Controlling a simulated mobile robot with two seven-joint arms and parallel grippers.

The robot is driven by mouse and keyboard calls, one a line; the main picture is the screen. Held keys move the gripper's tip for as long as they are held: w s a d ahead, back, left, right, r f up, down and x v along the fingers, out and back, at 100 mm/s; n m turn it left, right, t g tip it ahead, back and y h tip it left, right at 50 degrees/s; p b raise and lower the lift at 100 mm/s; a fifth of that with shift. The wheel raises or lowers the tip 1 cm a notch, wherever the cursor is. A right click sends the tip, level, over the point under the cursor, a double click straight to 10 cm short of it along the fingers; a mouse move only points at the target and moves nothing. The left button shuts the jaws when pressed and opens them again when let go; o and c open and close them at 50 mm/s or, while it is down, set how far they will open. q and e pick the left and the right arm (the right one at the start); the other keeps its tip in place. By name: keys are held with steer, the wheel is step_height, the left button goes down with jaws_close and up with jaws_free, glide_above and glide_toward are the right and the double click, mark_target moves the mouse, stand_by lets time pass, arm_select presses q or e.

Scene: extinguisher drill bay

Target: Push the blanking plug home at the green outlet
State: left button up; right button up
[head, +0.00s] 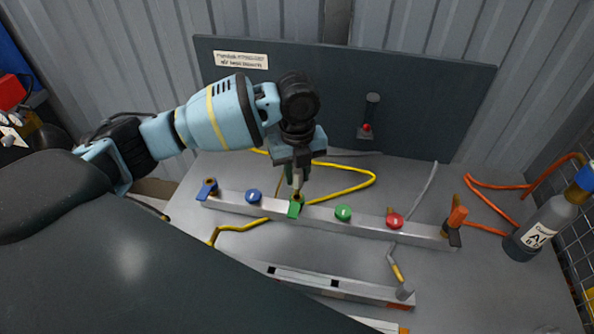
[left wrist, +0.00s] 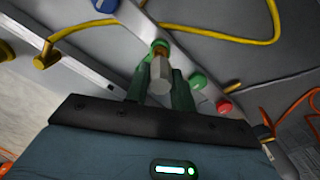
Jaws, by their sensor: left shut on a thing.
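The green outlet (head: 295,209) is on the pale metal rail (head: 370,228), with a brass-coloured part showing at its top. It also shows in the left wrist view (left wrist: 158,44), just beyond the fingertips. My left gripper (head: 298,183) points down directly over this outlet. Its two greenish fingers (left wrist: 160,84) are shut on a pale grey hexagonal blanking plug (left wrist: 160,74). The plug's far end lines up with the outlet's brass mouth. How deep it sits, or whether it touches, I cannot tell. My right gripper is not in view.
A blue cap (head: 253,196), a green cap (head: 343,213) and a red cap (head: 394,220) sit along the same rail. A yellow hose (head: 345,190) loops behind it. A grey cylinder (head: 545,228) stands at the right, near orange hoses. A dark panel (head: 420,100) rises behind.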

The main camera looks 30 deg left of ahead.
mark_target(297, 184)
arm_select(q)
steer(key=shift+f, duration=2.05)
stand_by(1.6)
steer(key=o, duration=1.1)
steer(key=shift+c, duration=0.2)
steer(key=shift+r, duration=3.9)
